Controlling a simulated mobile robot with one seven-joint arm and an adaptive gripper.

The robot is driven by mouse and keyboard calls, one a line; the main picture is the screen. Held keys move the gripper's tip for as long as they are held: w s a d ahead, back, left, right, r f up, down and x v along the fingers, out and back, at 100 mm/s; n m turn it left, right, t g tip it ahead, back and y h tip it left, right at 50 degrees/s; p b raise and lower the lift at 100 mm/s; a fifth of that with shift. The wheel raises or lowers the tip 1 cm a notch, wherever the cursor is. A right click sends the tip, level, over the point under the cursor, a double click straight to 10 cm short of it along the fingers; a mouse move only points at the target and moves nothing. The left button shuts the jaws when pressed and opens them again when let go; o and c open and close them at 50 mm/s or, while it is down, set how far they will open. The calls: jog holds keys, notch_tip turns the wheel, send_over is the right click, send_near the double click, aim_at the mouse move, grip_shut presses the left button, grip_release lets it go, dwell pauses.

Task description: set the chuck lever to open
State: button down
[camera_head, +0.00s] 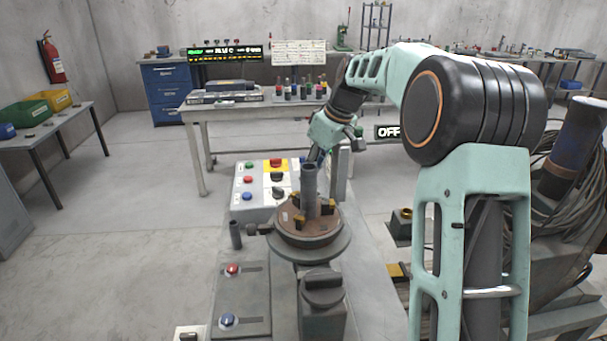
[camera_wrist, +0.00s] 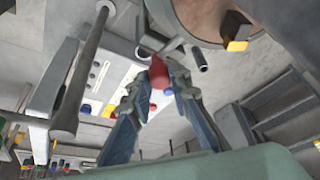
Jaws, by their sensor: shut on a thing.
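The chuck (camera_head: 290,238) is a brown round plate with yellow-tipped jaws on a grey disc; a grey tube (camera_head: 310,188) stands upright in its middle. In the wrist view the chuck's brown edge (camera_wrist: 197,15) and one jaw (camera_wrist: 236,30) show at the top. My gripper (camera_head: 317,153) reaches down behind the tube on the chuck's far side. In the wrist view its fingertips (camera_wrist: 159,77) are closed around a red knob (camera_wrist: 158,70), apparently the end of the chuck lever. In the head view the knob is hidden, and I cannot read the lever's position.
A grey control box (camera_head: 243,205) with several coloured buttons stands left of the chuck. A second panel (camera_head: 246,313) with red and blue buttons is in front. A grey post (camera_head: 236,236) stands beside the chuck. An OFF display (camera_head: 388,132) shows behind, near my arm.

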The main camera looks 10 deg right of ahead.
jog(key=shift+d+m, duration=0.3)
jog(key=shift+d, duration=0.1)
jog(key=c, duration=1.8)
grip_release()
jog(key=shift+r, duration=0.15)
jog(key=v, duration=1.1)
jog(key=shift+s+r, duration=0.2)
jog(key=shift+r, duration=0.15)
